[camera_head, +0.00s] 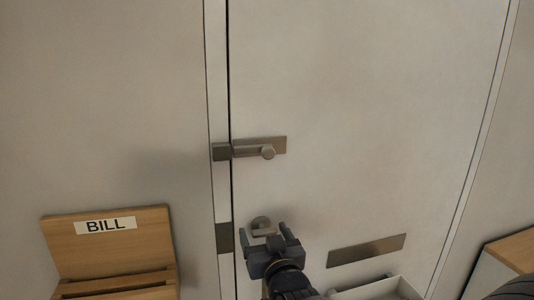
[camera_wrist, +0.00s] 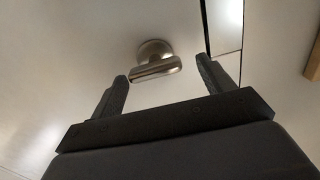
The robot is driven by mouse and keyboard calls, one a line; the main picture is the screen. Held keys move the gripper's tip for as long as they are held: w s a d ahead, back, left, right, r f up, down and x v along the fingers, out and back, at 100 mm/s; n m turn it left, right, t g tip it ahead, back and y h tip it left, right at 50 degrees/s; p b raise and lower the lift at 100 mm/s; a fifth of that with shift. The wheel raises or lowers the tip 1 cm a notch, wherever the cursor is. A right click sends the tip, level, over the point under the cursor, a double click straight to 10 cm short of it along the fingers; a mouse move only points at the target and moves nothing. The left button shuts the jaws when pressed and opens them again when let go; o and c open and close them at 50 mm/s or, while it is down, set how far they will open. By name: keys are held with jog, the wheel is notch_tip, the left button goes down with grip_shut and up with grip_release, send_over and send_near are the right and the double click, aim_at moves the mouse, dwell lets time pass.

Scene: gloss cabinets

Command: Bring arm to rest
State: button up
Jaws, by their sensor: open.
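My gripper (camera_head: 268,234) is open and empty in front of a white cabinet door (camera_head: 350,80), at the lower middle of the head view. A small metal knob or lever handle (camera_head: 261,226) on the door shows just beyond the fingers. In the wrist view the same handle (camera_wrist: 155,62) appears beyond my gripper (camera_wrist: 162,80), above the gap between the two dark fingers. The fingers look apart from it. My arm's lower part is cut off by the bottom edge of the head view.
A metal slide latch (camera_head: 260,148) spans the door seam above my gripper. A wooden holder labelled BILL (camera_head: 106,245) is at lower left. A metal plate (camera_head: 366,251) is on the door at right. A white tray (camera_head: 385,290) and a wooden-topped surface (camera_head: 515,250) are at lower right.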

jog(key=shift+s, duration=0.1)
jog(key=a+b+v, duration=0.1)
jog(key=v, duration=1)
jog(key=x, duration=0.7)
jog(key=d+p+x, duration=0.1)
jog(key=x, duration=0.3)
jog(key=shift+w, duration=0.35)
jog(key=shift+s+r+n+p, duration=0.2)
jog(key=shift+n+p, duration=0.1)
jog(key=shift+p, duration=0.4)
jog(key=n+p, duration=0.1)
jog(key=p, duration=0.2)
jog(key=shift+n, duration=0.4)
jog(key=s+d+f+m+h+b, duration=0.1)
jog(key=s+d+m+b, duration=0.3)
jog(key=s+m+b, duration=0.4)
jog(key=shift+s+f+m+h+b, duration=0.3)
jog(key=shift+m+b, duration=0.35)
jog(key=shift+m, duration=0.35)
jog(key=shift+d, duration=0.1)
